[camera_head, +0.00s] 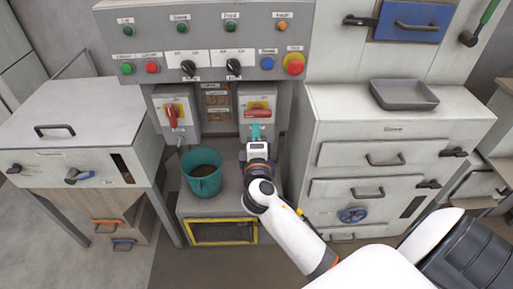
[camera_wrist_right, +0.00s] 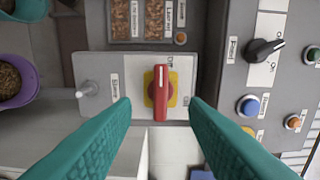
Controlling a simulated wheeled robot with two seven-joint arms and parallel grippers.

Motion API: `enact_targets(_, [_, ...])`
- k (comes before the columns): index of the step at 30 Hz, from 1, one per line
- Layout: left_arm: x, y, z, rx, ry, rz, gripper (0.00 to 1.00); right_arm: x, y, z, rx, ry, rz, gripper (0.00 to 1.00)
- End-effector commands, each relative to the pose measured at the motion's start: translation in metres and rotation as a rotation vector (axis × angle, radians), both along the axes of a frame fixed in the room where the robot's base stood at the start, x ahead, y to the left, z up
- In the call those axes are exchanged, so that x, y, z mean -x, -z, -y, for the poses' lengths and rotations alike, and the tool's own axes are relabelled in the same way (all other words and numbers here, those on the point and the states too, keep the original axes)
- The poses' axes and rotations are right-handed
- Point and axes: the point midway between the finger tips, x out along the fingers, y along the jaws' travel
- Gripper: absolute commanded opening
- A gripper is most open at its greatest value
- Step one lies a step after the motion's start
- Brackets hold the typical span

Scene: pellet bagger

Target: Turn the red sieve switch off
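A red rotary handle on a yellow plate (camera_head: 258,105) sits on the right grey switch box, lying roughly level. In the right wrist view the same red handle (camera_wrist_right: 160,92) lies centred ahead of the fingers, along the picture's vertical. My right gripper (camera_head: 256,131) is just below and in front of this box. Its teal fingers are open, with a gap on both sides of the handle and nothing between them. A second red handle (camera_head: 172,115) on a yellow plate is on the left box, standing nearly upright. My left gripper is not in view.
The control panel (camera_head: 215,58) above carries knobs, lamps and a red mushroom button (camera_head: 294,63). A teal bucket (camera_head: 203,180) of pellets stands left of my right gripper. A white cabinet (camera_head: 350,115) with drawers is close on the right, with a grey tray (camera_head: 404,94) on top.

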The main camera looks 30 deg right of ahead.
Motion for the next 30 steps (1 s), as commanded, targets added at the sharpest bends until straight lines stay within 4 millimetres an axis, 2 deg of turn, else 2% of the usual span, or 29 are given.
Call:
enact_targets(3, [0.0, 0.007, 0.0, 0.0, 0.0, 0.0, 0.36, 0.017, 0.003, -0.01, -0.002, 0.001, -0.001, 0.4])
enact_targets(8, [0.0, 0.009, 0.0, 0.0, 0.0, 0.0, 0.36, 0.028, 0.001, -0.017, -0.001, 0.0, -0.001, 0.4])
enact_targets(25, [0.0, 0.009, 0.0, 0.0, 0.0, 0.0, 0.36, 0.029, 0.0, -0.018, -0.001, 0.001, -0.001, 0.4])
enact_targets(28, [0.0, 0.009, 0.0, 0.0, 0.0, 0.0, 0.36, 0.027, 0.012, -0.019, -0.014, -0.01, -0.022, 0.4])
enact_targets(30, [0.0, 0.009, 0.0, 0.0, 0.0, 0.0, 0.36, 0.024, 0.036, -0.023, -0.048, -0.029, -0.061, 0.4])
